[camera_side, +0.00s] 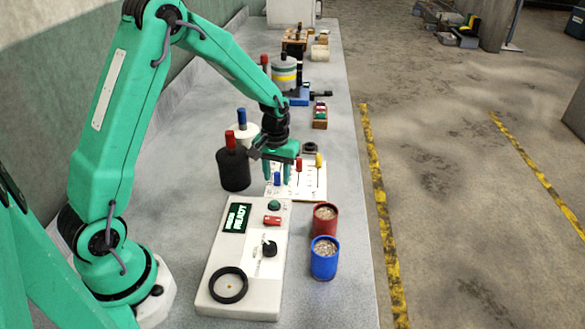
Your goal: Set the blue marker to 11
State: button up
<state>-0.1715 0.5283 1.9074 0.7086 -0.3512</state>
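A pale board (310,190) with printed scales lies flat on the bench. Three coloured markers stand on it: the blue marker (277,180) at the left, a red marker (299,164) in the middle, and a yellow marker (318,160) at the right. My gripper (276,174) points down over the left part of the board, at the blue marker. Its fingers appear on either side of the blue marker, but I cannot tell if they touch it. The scale numbers are too small to read, and the gripper hides part of the board.
A white console (215,290) with a green READY screen lies in front of the board. Red (325,219) and blue (324,258) cups of grain stand to its right. A black bottle (234,168) and a white bottle (246,131) stand left of the gripper. More items stand behind.

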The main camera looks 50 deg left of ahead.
aim_at(277, 175)
jog(key=shift+r, duration=0.15)
notch_tip(277, 175, up, 7)
jog(key=shift+r, duration=0.25)
dwell(0.5)
jog(key=s+d+r+m+t, duration=0.2)
jog(key=s+d+r+m, duration=0.15)
jog(key=s+r, duration=0.6)
jog(key=s+d+r+m+t, duration=0.1)
jog(key=s+d+r, duration=0.1)
jog(key=s, duration=0.3)
jog(key=s+d+r+m+t, duration=0.1)
jog(key=s+d+r+t, duration=0.1)
jog(key=s, duration=0.4)
jog(key=shift+s+r+t, duration=0.15)
jog(key=shift+r+t, duration=0.15)
jog(key=shift+r, duration=0.1)
